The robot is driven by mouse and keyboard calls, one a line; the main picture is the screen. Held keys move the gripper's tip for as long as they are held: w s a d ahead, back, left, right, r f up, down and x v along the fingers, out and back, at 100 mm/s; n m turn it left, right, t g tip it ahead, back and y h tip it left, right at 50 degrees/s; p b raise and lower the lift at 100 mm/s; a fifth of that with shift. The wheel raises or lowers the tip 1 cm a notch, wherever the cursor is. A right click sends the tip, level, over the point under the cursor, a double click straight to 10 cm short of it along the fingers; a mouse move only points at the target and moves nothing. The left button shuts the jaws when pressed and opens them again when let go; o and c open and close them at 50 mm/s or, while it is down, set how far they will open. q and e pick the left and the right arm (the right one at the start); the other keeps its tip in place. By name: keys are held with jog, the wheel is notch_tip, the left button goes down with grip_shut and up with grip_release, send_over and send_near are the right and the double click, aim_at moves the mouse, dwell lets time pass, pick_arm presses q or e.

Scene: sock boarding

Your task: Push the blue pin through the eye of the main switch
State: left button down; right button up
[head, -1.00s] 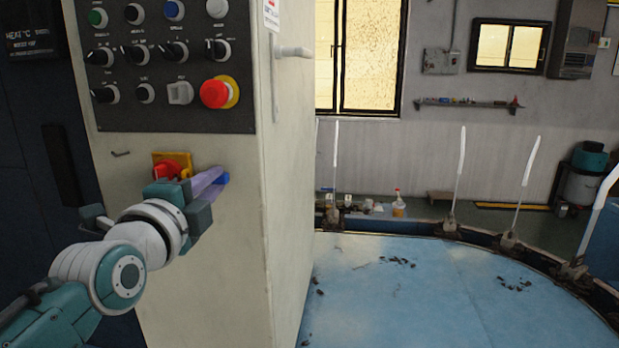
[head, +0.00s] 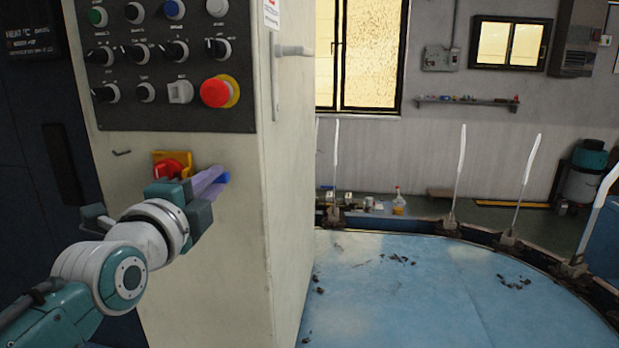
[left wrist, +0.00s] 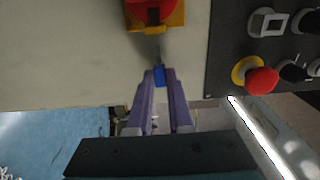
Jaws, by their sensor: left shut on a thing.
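The main switch (head: 168,169) is a red knob on a yellow plate, on the cream cabinet front below the button panel. It also shows at the top of the left wrist view (left wrist: 146,10), partly cut off. My left gripper (head: 212,182) has pale purple fingers, closed on the blue pin (left wrist: 159,77). The pin's blue head sits between the fingertips. Its thin grey shank points at the lower edge of the yellow plate. I cannot tell whether the tip is in the eye; the eye is not clear in either view. My right gripper is not in view.
The black button panel (head: 165,122) with a red emergency knob (head: 214,92) is just above. A door handle (head: 294,51) sticks out on the cabinet's right side. A blue round table (head: 420,290) with white upright rods lies to the right.

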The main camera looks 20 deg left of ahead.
pick_arm(q)
jog(key=shift+s+a, duration=0.2)
jog(key=shift+a, duration=0.6)
jog(key=shift+s+a, duration=0.2)
jog(key=shift+a, duration=0.6)
jog(key=c, duration=0.8)
grip_release()
jog(key=shift+o, duration=0.2)
jog(key=shift+s, duration=0.1)
jog(key=v, duration=0.9)
jog(key=shift+s, duration=0.4)
